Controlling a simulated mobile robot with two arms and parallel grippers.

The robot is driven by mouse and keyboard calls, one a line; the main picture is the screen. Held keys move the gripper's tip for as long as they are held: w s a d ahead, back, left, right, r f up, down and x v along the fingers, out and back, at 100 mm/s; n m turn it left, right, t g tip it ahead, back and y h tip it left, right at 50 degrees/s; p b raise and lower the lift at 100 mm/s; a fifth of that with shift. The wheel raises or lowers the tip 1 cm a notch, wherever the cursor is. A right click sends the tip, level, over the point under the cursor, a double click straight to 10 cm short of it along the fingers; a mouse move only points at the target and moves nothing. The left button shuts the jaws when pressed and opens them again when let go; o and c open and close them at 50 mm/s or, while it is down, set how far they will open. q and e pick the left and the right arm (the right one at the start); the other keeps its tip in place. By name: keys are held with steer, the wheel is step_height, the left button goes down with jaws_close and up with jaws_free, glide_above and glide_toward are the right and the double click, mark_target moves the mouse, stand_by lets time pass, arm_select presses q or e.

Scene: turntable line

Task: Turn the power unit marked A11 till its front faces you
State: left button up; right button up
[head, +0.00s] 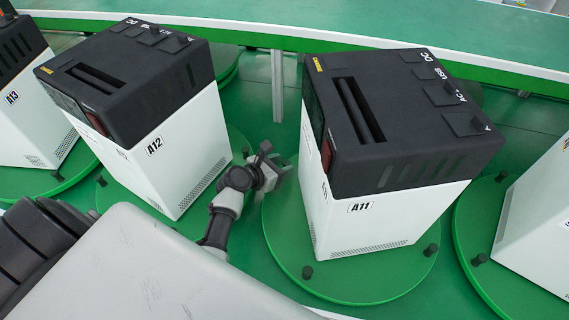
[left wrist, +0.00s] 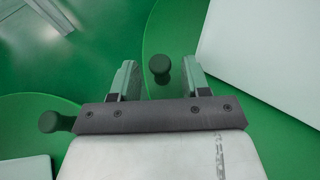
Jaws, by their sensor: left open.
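The power unit marked A11 (head: 370,215) has a white lower body and a black top with a carry handle. It stands on a round green turntable (head: 285,240). Its A11 label is on the side toward the camera; a dark panel with a red part shows edge-on at its left side. Black pegs (head: 307,272) stand on the turntable's rim. My left gripper (head: 272,170) is low at the turntable's left edge. In the left wrist view the gripper (left wrist: 160,75) is open, with a black peg (left wrist: 160,66) between its fingers. My right gripper is out of view.
Unit A12 (head: 180,155) stands on its own turntable close on the left, with A13 (head: 28,135) farther left. Another white unit (head: 540,225) is at the right edge. A green rail with a white edge (head: 350,40) runs behind.

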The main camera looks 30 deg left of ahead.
arm_select(q)
steer(key=shift+w+d+f, duration=0.25)
steer(key=shift+w+f, duration=0.05)
steer(key=shift+w, duration=0.3)
jaws_close()
